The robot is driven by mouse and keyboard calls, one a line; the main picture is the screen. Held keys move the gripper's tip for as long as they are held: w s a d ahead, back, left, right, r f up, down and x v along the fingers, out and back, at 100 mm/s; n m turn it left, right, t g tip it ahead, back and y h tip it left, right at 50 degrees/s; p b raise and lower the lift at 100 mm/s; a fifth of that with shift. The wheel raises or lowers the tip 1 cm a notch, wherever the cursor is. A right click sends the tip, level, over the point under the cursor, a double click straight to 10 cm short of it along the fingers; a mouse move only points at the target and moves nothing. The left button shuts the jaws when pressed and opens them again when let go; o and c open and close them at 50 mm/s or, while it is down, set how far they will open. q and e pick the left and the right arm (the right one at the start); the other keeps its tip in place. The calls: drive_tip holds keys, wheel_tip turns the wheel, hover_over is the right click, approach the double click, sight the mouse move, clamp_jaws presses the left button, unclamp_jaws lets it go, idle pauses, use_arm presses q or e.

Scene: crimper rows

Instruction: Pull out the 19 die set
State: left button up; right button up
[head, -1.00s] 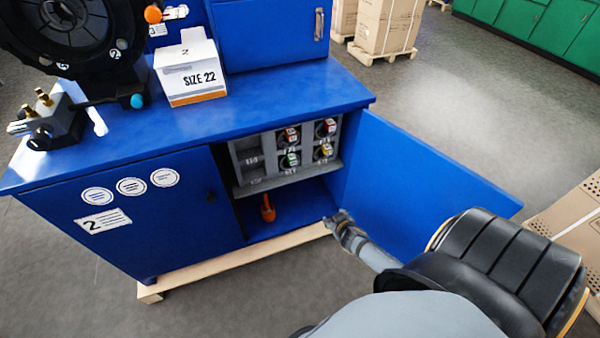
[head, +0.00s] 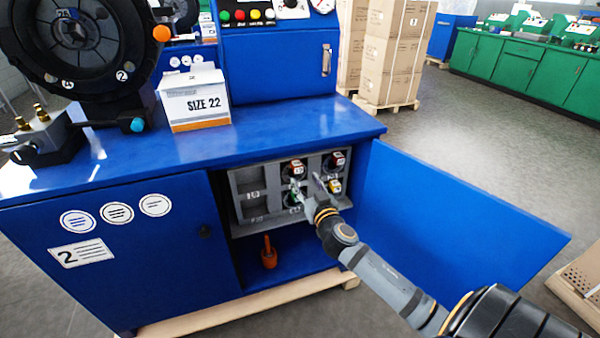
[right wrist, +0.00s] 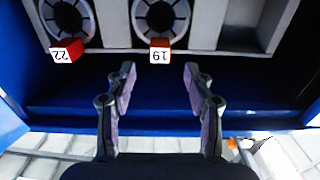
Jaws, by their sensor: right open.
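The 19 die set (head: 294,171) is a dark round set with a red tag, in the upper row of the grey rack (head: 243,203) inside the open cabinet. In the right wrist view the 19 die set (right wrist: 160,18) shows a red-and-white tag, upside down. My right gripper (head: 309,193) is in front of the rack. In the right wrist view my right gripper (right wrist: 160,72) is open and empty, its fingers apart on either side of the tag's line, apart from the die set. My left gripper is out of view.
The 22 die set (right wrist: 68,15) sits beside it. Green-tagged (head: 294,197) and yellow-tagged (head: 334,187) sets are in the lower row. The blue door (head: 450,210) stands open at the right.

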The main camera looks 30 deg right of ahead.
sight(299, 170)
drive_tip(key=x, duration=0.5)
drive_tip(key=shift+w, duration=0.4)
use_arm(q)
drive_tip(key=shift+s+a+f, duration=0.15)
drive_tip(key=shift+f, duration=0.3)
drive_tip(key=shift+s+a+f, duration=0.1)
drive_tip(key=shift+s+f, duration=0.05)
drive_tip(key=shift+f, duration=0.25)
use_arm(e)
drive_tip(key=shift+x, duration=0.8)
clamp_jaws()
